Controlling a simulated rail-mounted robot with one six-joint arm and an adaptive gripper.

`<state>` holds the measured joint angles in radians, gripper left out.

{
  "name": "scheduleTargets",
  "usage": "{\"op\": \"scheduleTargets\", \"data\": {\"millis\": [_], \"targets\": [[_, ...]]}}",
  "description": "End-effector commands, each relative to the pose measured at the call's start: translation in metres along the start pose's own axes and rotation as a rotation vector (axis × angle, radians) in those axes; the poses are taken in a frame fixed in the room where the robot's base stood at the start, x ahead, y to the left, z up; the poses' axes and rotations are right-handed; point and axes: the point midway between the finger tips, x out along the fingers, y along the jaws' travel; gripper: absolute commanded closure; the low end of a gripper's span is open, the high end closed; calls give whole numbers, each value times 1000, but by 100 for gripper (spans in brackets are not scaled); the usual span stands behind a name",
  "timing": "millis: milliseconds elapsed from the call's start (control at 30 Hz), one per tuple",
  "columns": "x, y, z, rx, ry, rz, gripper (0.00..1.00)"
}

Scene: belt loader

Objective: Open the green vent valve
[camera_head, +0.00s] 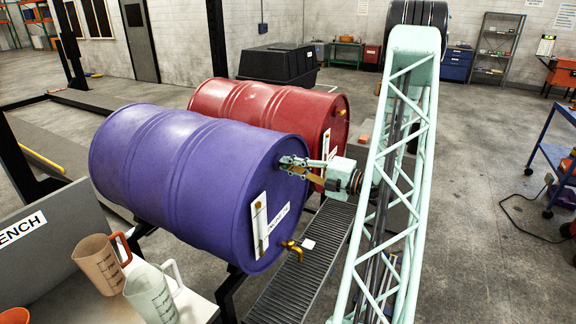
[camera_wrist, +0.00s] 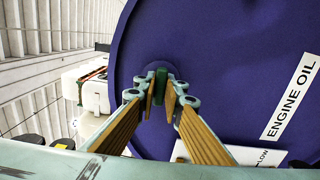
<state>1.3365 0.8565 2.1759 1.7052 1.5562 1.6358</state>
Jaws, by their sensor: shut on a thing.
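The purple drum (camera_head: 180,185) lies on its side, with its flat end toward my arm. Its end fills much of the wrist view (camera_wrist: 225,80) and bears an "ENGINE OIL" label (camera_wrist: 290,97). My gripper (camera_head: 293,166) is at the upper part of that end. In the wrist view my gripper's fingers (camera_wrist: 160,100) are closed around the small dark green vent valve (camera_wrist: 160,82), which sits on a round purple boss. The fingers hide most of the valve, so I cannot tell how far it is turned. In the head view the valve is hidden by the gripper.
A red drum (camera_head: 265,105) lies behind the purple one. A brass tap (camera_head: 291,247) sticks out low on the purple drum, above a grated tray (camera_head: 300,285). Two measuring jugs (camera_head: 102,262) (camera_head: 152,292) stand on the bench at front left. Open floor lies to the right.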

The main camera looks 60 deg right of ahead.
Motion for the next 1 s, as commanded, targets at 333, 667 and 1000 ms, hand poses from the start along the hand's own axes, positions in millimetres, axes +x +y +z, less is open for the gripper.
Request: {"op": "scheduleTargets", "data": {"millis": [333, 667, 1000], "targets": [[0, 0, 0, -176, 0, 0, 100], [0, -1, 0, -436, 0, 0, 100], [0, -1, 0, -719, -1, 0, 100]]}}
